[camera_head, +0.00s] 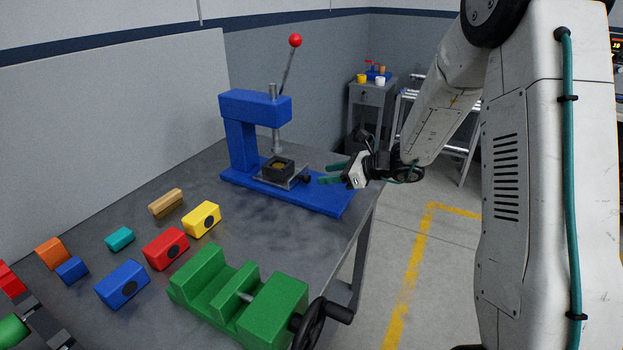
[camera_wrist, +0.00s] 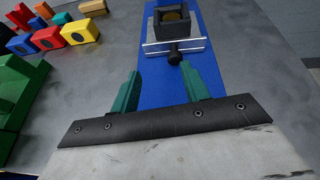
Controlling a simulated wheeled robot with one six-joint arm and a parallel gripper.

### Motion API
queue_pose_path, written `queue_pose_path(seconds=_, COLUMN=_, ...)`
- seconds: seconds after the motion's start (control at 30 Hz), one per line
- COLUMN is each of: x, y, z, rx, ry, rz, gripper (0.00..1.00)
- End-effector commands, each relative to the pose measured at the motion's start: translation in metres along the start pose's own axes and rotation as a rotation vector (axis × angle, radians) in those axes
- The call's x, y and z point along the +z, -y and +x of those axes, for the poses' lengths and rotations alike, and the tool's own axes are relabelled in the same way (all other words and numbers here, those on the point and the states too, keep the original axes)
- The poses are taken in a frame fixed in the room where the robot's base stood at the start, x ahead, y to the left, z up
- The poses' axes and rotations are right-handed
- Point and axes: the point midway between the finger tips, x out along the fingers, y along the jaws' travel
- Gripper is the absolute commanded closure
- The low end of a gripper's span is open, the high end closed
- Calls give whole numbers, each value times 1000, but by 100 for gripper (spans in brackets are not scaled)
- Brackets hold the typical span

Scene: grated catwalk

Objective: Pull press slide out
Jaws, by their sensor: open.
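The blue press (camera_head: 243,140) stands on the table, with a raised lever ending in a red ball (camera_head: 295,40). Its slide (camera_head: 280,174) is a grey plate on the blue base, carrying a dark square block with a round brownish centre, below the ram. A black knob (camera_head: 305,179) sticks out from the slide's near side; it also shows in the wrist view (camera_wrist: 175,58). My gripper (camera_head: 330,174) is open and empty, to the right of the knob and apart from it.
A green vise (camera_head: 240,295) with a black handwheel stands at the table's near edge. Several coloured blocks (camera_head: 166,248) lie to the left of the press. A grey cabinet (camera_head: 371,105) and a stepladder stand behind. The floor right of the table is open.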

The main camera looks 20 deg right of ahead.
Motion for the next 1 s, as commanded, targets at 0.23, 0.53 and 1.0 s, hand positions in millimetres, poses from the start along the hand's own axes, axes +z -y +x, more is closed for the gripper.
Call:
queue_pose_path(seconds=0.23, x=-20, y=20, z=14, rx=-57, ry=9, rz=94, gripper=54)
queue_pose_path(seconds=0.53, x=-19, y=21, z=62, rx=-54, ry=8, rz=91, gripper=54)
queue_pose_path(seconds=1.0, x=-18, y=23, z=83, rx=-56, ry=9, rz=90, gripper=54)
